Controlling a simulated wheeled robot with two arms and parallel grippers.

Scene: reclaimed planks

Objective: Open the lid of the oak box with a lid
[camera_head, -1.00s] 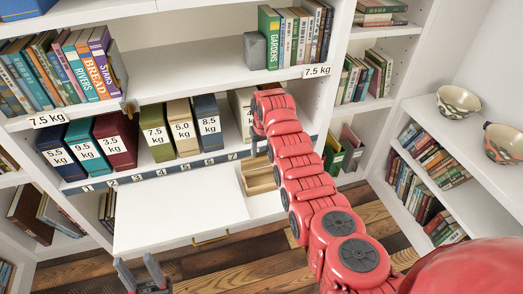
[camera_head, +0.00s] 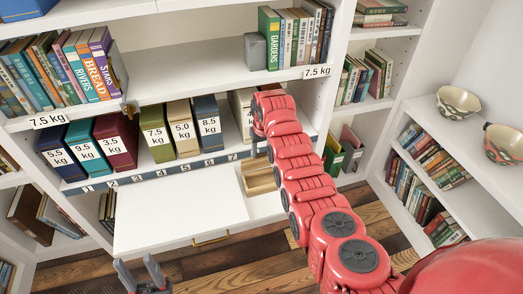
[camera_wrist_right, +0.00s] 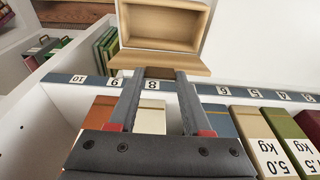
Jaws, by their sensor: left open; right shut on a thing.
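My left gripper (camera_head: 141,276) is open and empty at the bottom left of the head view.
The white panel (camera_head: 180,210) juts out left of the box. Above it, a numbered shelf edge (camera_head: 165,172) carries several weight-labelled binders (camera_head: 115,145). A side shelf with bowls (camera_head: 459,101) stands at the right. The wooden floor in front is clear.

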